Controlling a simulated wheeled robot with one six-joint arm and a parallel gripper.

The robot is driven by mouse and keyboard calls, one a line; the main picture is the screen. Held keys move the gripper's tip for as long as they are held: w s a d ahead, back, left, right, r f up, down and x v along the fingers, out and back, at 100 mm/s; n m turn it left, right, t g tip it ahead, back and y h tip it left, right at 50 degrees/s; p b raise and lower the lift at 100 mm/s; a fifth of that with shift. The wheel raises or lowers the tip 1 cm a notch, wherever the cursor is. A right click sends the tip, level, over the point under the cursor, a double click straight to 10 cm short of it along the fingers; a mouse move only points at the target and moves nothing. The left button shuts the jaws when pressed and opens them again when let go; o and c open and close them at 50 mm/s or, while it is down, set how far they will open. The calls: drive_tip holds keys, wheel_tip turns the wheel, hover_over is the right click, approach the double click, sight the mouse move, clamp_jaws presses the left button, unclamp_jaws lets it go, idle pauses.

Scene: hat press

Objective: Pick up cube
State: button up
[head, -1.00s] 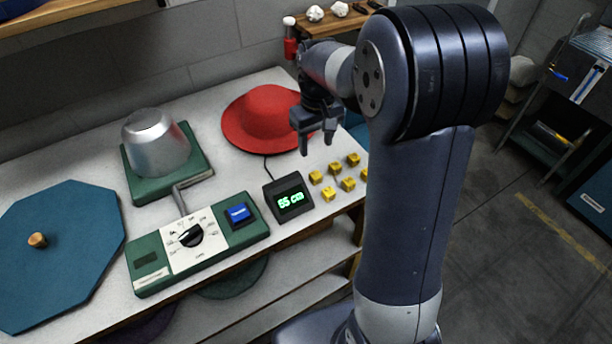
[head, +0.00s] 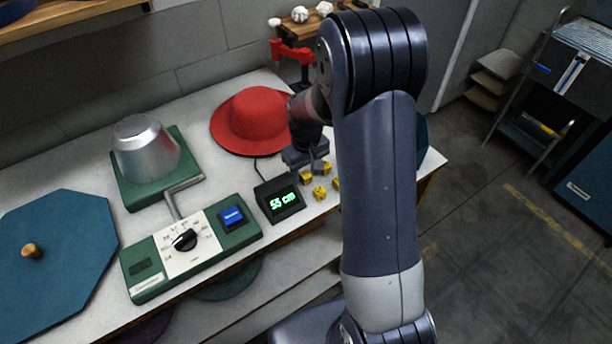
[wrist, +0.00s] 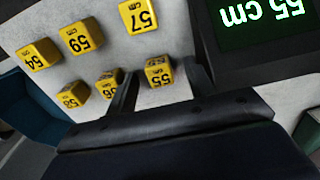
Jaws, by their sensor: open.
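Several small yellow cubes with black numbers lie on the white table. In the wrist view the cube marked 55 (wrist: 158,72) is between the two fingers of my gripper (wrist: 161,69), which are open with a gap on each side. Cubes 57 (wrist: 138,17), 59 (wrist: 82,38), 54 (wrist: 38,55) and 58 (wrist: 74,95) stand to the left, and another cube (wrist: 108,84) is beside the left finger. In the head view my gripper is over the cubes (head: 320,193), and my arm hides some of them.
A black display (head: 279,199) reads 55 cm, close beside the cubes. A red hat (head: 250,120) lies behind. A green control box (head: 190,248), a metal hat form (head: 145,148) and a blue octagonal board (head: 55,250) fill the left of the table.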

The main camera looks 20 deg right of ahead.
drive_tip(key=c, duration=1.1)
